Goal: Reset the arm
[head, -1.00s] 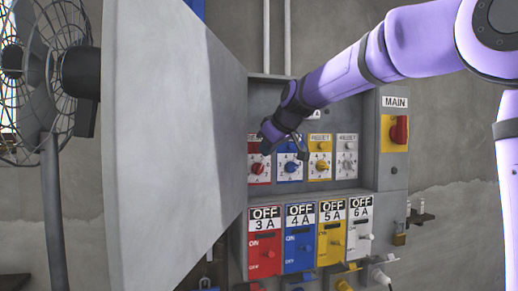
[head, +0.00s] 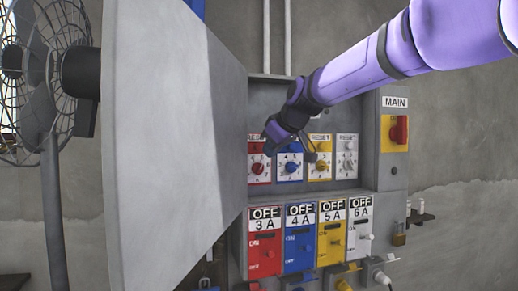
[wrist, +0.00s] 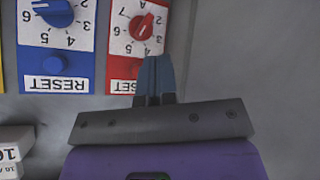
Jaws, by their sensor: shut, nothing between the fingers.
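My gripper (head: 267,149) is in front of the upper row of dials in the grey electrical cabinet, near the red-bordered reset panel (head: 258,180). In the wrist view, which is upside down, its fingers (wrist: 154,62) are together with nothing between them. They overlap the edge of the red panel (wrist: 117,46) and cover part of its reset button area. The red dial (wrist: 143,26) is just beyond the fingertips. Whether the fingers touch the panel cannot be told. The blue reset panel (wrist: 87,42), with its blue button (wrist: 57,66), is beside it.
The open cabinet door (head: 175,130) stands close on the left, with a fan (head: 45,75) behind it. Breakers marked OFF (head: 300,240) line the lower row. The MAIN switch (head: 399,130) is at the right.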

